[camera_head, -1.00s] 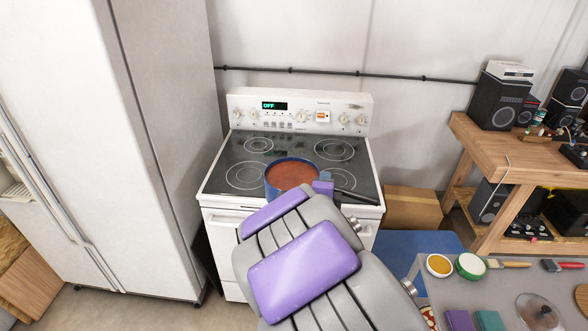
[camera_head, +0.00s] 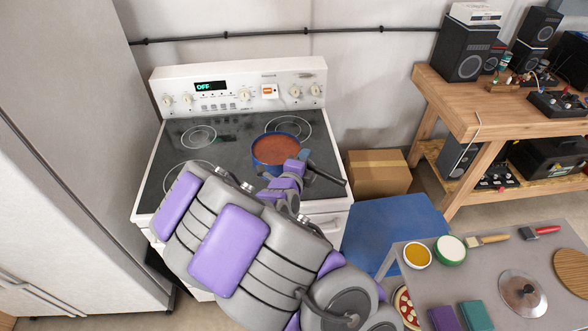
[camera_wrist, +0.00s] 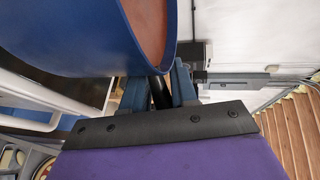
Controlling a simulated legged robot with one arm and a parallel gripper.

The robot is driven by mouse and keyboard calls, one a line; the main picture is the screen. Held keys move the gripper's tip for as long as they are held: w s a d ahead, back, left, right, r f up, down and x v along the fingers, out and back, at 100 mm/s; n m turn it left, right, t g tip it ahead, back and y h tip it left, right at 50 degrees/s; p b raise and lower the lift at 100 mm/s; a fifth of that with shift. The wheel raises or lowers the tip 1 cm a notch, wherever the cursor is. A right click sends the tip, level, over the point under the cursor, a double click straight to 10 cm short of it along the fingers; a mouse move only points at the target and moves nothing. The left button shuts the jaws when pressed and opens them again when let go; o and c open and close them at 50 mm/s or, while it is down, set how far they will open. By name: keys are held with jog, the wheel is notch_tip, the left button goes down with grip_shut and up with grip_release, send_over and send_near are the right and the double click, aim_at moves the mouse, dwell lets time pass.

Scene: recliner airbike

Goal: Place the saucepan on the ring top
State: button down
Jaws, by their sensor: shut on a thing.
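The blue saucepan (camera_head: 266,160) holds a reddish-brown content and looks upright over the right half of the stove's black ring top (camera_head: 238,152). It also fills the upper left of the wrist view (camera_wrist: 95,40). Its dark handle (camera_head: 328,175) points to the front right, towards the stove's edge. My gripper (camera_head: 303,157) is shut on the handle close to the pan; its fingers (camera_wrist: 164,90) show in the wrist view. The right rear ring (camera_head: 290,124) shows just behind the pan. The right front area is hidden by the pan and my arm. I cannot tell whether the pan's base touches the top.
A tall fridge (camera_head: 70,150) stands left of the stove. A cardboard box (camera_head: 378,173) and a wooden bench (camera_head: 490,110) with speakers are to the right. A grey table (camera_head: 460,270) at the front right holds bowls, brushes and a glass lid (camera_head: 522,293).

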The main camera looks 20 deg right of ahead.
jog(key=s+d+f+m+g+h, duration=0.45)
jog(key=s+d+f, duration=0.25)
jog(key=s+d, duration=0.4)
jog(key=shift+g+y, duration=0.25)
jog(key=shift+g, duration=0.1)
jog(key=w+a+f, duration=0.1)
jog(key=w+a, duration=0.1)
jog(key=w, duration=0.3)
jog(key=w+a+f+b, duration=0.1)
jog(key=w+a+f, duration=0.1)
jog(key=w, duration=0.3)
jog(key=w+a+f, duration=0.2)
jog(key=w, duration=0.3)
jog(key=shift+w+f, duration=0.1)
jog(key=shift+w, duration=0.3)
jog(key=c, duration=0.9)
grip_release()
